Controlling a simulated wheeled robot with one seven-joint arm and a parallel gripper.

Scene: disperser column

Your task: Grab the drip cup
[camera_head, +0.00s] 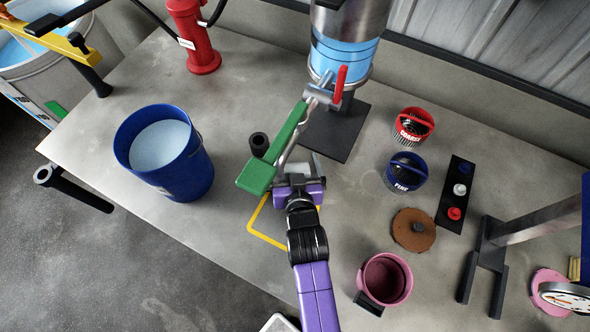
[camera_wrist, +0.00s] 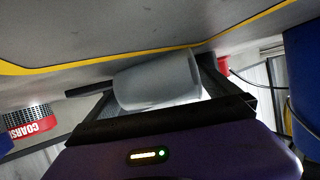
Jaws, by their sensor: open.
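The drip cup, a plain pale grey cup (camera_wrist: 158,82), lies between the two dark fingers of my gripper (camera_wrist: 160,90) in the wrist view, which shows the table upside down. The fingers are open on either side of it, and I cannot tell whether either one touches it. In the head view my gripper (camera_head: 299,166), on a purple wrist, is under the column's outlet, beside the green lever (camera_head: 272,150). There the cup is mostly hidden by the gripper and the lever.
The steel column (camera_head: 342,55) with a red handle stands just behind. A blue bucket (camera_head: 187,165) is left, and a black cylinder (camera_head: 258,144) is beside the lever. Red (camera_head: 412,127) and blue (camera_head: 406,172) baskets and a pink pot (camera_head: 386,279) are right. A yellow outline (camera_head: 262,238) marks the table.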

